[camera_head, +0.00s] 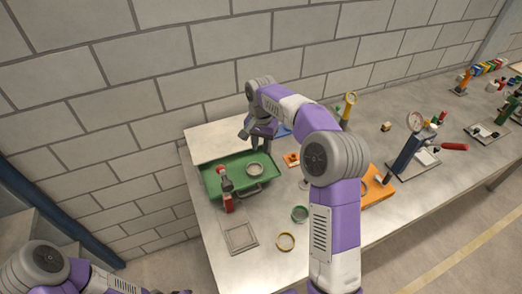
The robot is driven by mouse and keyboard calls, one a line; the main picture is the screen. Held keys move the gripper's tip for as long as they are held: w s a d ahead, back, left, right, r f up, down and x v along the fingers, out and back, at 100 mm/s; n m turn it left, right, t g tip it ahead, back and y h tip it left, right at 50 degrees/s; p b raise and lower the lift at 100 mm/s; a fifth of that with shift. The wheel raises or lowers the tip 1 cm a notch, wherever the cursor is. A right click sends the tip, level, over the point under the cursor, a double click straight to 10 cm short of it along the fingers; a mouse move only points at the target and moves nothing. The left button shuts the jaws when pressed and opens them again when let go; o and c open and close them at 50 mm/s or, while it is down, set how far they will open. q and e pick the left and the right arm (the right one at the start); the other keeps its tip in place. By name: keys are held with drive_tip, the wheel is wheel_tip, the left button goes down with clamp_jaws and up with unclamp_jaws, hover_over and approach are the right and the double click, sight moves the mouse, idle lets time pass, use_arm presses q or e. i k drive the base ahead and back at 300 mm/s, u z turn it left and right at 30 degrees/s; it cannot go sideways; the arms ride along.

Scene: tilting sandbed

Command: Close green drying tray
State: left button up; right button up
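The green drying tray (209,184) lies on the left part of the workbench, its far edge by a pale flat panel (205,146). A dark handle (250,191) is on its near side. A pale round ring or dish (254,169) sits in the tray. My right gripper (261,148) points down over the tray's far right corner, with its fingers apart and nothing seen between them; contact with the tray cannot be told. My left arm is low at the bottom left; its gripper (183,291) barely shows at the bottom edge.
A red and grey tool (226,190) stands at the tray's near left. An orange plate (377,190) and a gauge press (408,150) stand right. A brick wall is behind.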

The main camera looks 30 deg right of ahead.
sight(236, 165)
drive_tip(key=k, duration=1.5)
